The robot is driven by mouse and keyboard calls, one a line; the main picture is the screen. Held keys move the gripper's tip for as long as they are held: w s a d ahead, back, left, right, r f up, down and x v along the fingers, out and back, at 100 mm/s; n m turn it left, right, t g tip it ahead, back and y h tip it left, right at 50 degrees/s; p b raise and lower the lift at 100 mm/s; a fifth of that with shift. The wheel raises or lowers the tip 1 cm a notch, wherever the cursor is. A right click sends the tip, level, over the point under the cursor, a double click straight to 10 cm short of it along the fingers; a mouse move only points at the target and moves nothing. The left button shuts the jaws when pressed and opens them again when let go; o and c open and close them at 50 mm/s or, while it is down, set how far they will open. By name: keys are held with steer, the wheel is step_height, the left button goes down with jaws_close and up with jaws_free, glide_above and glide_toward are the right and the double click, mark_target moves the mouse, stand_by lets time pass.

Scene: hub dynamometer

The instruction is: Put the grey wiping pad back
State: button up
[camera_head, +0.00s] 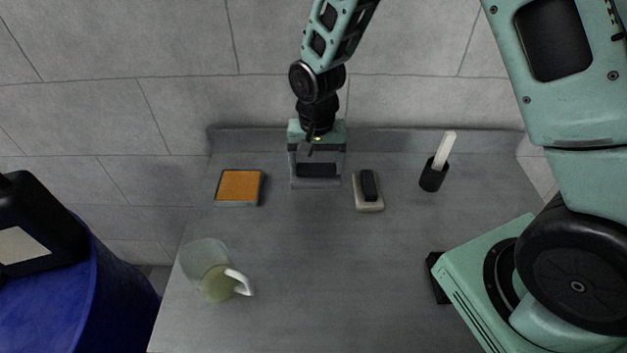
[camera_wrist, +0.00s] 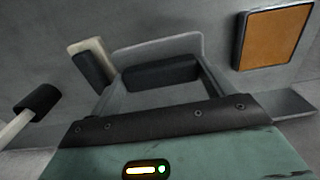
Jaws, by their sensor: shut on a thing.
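My gripper (camera_head: 317,163) is above the back middle of the bench, pointing down. It is shut on the dark handle of the grey wiping pad (camera_head: 316,183), whose flat grey body shows below the fingers. In the wrist view the grey pad (camera_wrist: 158,47) shows as a light edge behind its dark handle (camera_wrist: 160,72), between my fingers. I cannot tell whether the pad touches the bench or hangs just above it. My fingers hide part of the pad.
An orange square in a grey frame (camera_head: 239,186) lies left of the gripper. A beige pad with a black handle (camera_head: 375,205) lies close right. Further right stands a black cup (camera_head: 432,180) with a white stick. A jug (camera_head: 205,262) stands front left. The bench's front middle is clear.

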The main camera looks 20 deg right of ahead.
mark_target(315, 182)
steer(key=shift+w+f, duration=0.15)
steer(key=shift+f, duration=0.65)
steer(key=shift+f+p, duration=0.35)
steer(key=shift+f, duration=1.85)
steer(key=shift+f, duration=0.2)
steer(key=o, duration=1.1)
steer(key=shift+o, duration=0.2)
step_height(315, 182, up, 12)
steer(key=shift+a+b, duration=0.1)
steer(key=shift+b, duration=0.9)
steer(key=s+a+r+n, duration=0.2)
steer(key=s+r+n, duration=0.1)
steer(key=s, duration=0.5)
steer(key=s+a+r+n, duration=0.2)
steer(key=s+n, duration=0.3)
steer(key=s, duration=0.3)
steer(key=s+a+r+n, duration=0.2)
steer(key=s+r+n, duration=0.2)
steer(key=s, duration=0.4)
steer(key=shift+y, duration=0.3)
